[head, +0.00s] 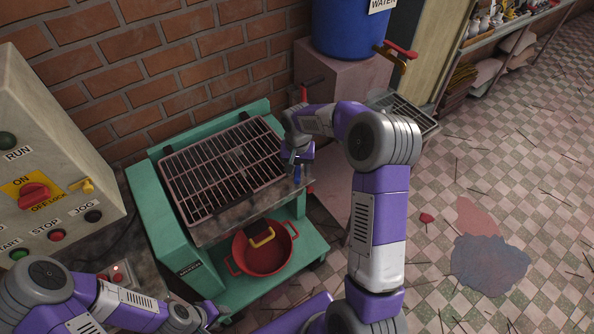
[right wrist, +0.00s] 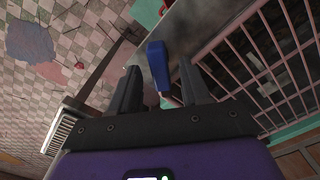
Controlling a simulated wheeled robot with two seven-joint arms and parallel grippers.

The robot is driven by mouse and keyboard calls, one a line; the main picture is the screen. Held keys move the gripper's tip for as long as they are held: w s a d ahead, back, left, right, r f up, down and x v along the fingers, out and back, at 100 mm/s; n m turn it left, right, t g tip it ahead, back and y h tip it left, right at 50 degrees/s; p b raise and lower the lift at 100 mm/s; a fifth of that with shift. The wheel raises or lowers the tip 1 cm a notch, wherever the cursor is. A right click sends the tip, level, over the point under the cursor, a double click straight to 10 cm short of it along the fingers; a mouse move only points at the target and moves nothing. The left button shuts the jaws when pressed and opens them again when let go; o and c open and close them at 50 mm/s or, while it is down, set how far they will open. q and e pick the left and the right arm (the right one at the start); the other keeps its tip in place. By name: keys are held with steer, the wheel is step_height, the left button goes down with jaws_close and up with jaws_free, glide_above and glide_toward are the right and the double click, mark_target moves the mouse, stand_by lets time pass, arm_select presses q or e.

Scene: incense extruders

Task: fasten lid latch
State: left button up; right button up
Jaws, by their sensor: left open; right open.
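A red pot (head: 262,262) sits on the machine's lower green shelf (head: 300,250). A grey control box (head: 55,150) stands at the left. A blue water barrel (head: 350,28) is on a pinkish block behind. The tiled floor at the right is mostly open, with scattered sticks and stains.

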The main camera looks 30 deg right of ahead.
steer(key=shift+s+f, duration=0.1)
steer(key=shift+f, duration=0.3)
steer(key=shift+c, duration=0.5)
jaws_close()
steer(key=shift+n, duration=0.3)
steer(key=n+p, duration=0.1)
steer(key=n, duration=0.2)
steer(key=shift+n, duration=0.3)
steer(key=shift+n+p, duration=0.55)
steer(key=shift+n, duration=1.15)
